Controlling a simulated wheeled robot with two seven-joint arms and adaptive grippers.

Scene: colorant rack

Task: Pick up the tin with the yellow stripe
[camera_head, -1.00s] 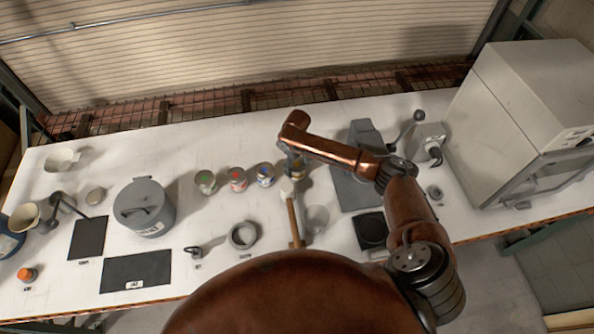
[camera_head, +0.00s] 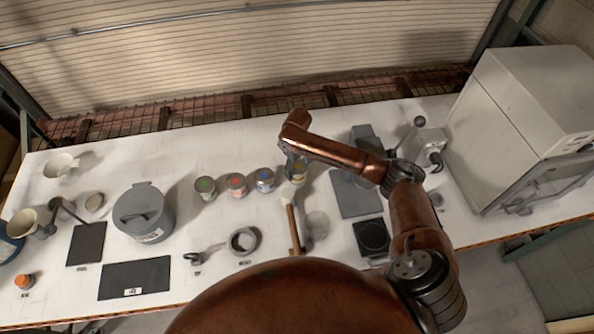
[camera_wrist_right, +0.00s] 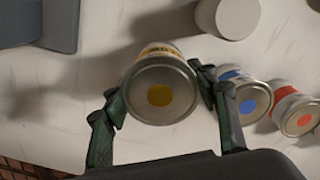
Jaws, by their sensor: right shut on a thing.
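The tin with the yellow stripe (camera_head: 298,175) is at the right end of a row of tins in the head view. In the right wrist view the tin (camera_wrist_right: 160,92) shows its grey lid with a yellow dot and a yellow band on its side. My right gripper (camera_head: 293,160) is shut on this tin, one finger on each side of it. In the wrist view the gripper (camera_wrist_right: 160,98) frames the tin. Whether the tin's base touches the table is hard to tell. My left gripper is not in view.
A blue-dot tin (camera_head: 265,179), a red-dot tin (camera_head: 236,185) and a green-dot tin (camera_head: 205,188) stand to the left. A mallet (camera_head: 293,228) lies just in front. A large grey lidded pot (camera_head: 145,212) stands further left.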

